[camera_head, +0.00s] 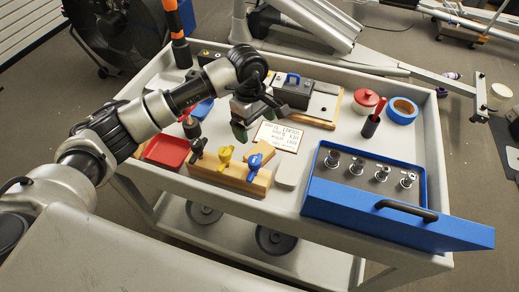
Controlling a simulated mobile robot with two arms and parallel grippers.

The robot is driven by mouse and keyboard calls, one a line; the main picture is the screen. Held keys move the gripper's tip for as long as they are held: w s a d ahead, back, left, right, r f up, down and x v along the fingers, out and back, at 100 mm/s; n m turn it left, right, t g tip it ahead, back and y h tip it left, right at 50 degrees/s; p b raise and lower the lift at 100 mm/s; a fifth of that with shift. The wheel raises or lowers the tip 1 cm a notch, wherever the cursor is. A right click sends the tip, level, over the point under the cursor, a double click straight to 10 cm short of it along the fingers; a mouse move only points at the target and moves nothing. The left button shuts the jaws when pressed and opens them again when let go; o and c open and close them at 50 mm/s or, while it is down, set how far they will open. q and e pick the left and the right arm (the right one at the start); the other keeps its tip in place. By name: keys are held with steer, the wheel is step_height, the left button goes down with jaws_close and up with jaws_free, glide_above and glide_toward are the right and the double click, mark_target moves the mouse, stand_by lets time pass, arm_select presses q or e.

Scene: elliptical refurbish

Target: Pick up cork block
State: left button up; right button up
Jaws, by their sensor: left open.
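My right gripper is not in view.
A wooden block (230,178) with black, yellow and blue valves stands at the cart's front edge. A red tray (166,150) lies to its left. A blue case (335,207) with several metal fittings is at right. A red pot (366,101) and blue tape (402,110) stand behind.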

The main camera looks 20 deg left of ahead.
arm_select(q)
steer(key=shift+f, duration=0.3)
glide_above(260, 151)
steer(key=f, duration=0.4)
steer(key=shift+s+a+f+p, duration=0.15)
steer(key=shift+a+p, duration=0.2)
steer(key=shift+p, duration=0.05)
steer(key=shift+f, duration=0.6)
steer(key=f, duration=0.1)
steer(key=f+p, duration=0.1)
steer(key=f, duration=0.1)
steer(key=shift+d+f, duration=0.3)
steer(key=shift+f, duration=0.55)
steer(key=c, duration=0.6)
steer(key=shift+c, duration=0.2)
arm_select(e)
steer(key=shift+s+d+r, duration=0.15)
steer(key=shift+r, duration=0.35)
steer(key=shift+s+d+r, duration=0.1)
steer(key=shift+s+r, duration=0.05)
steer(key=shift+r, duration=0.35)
arm_select(q)
steer(key=shift+r, duration=0.1)
